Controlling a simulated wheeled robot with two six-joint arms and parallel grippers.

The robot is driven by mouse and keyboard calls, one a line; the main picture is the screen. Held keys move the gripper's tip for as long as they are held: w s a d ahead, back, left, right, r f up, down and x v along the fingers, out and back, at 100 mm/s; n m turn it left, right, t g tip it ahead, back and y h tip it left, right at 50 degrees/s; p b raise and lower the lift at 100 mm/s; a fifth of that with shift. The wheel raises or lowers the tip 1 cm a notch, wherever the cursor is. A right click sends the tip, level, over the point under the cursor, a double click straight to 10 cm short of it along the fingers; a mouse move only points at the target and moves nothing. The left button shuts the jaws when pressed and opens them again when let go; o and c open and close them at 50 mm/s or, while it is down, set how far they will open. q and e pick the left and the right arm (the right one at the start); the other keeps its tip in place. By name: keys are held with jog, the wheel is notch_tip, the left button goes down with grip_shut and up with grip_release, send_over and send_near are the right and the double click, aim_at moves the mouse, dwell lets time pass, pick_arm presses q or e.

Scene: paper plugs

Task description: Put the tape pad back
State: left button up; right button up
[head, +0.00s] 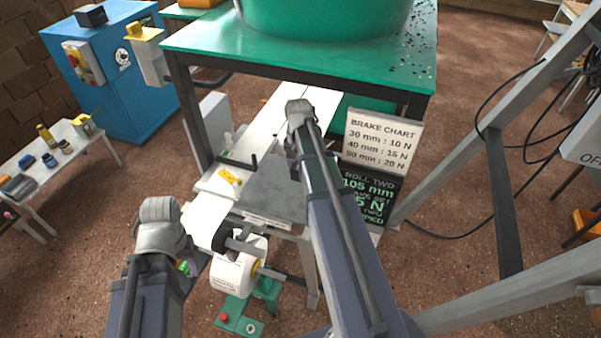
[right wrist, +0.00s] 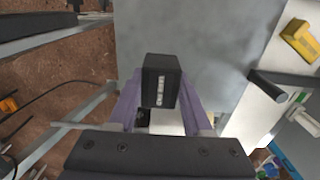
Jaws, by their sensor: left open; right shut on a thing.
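A black block (right wrist: 160,80) with a pale strip down its face is between the two purple fingers of my right gripper (right wrist: 160,95) in the right wrist view. It may be the tape pad; I cannot tell for sure. My right gripper (head: 293,152) is shut on it, over the far right part of the grey plate (head: 268,193) on the workbench; the plate also shows in the right wrist view (right wrist: 215,35).
A yellow piece (head: 229,177) and a black handle (head: 241,162) are on the bench's left part. A white roll (head: 238,275) hangs at the near edge. A green table (head: 210,38) stands behind. The brake chart sign (head: 380,142) and a dark sign (head: 368,197) stand to the right.

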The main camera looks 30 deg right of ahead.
jog(key=shift+d, duration=0.1)
jog(key=shift+w+d, duration=0.25)
jog(key=shift+w, duration=0.05)
jog(key=f+b, duration=0.3)
jog(key=shift+w+d+f, duration=0.15)
jog(key=shift+d+f, duration=0.1)
jog(key=shift+b, duration=0.3)
jog(key=shift+f, duration=0.2)
jog(key=o, duration=1.2)
jog(key=shift+r, duration=0.2)
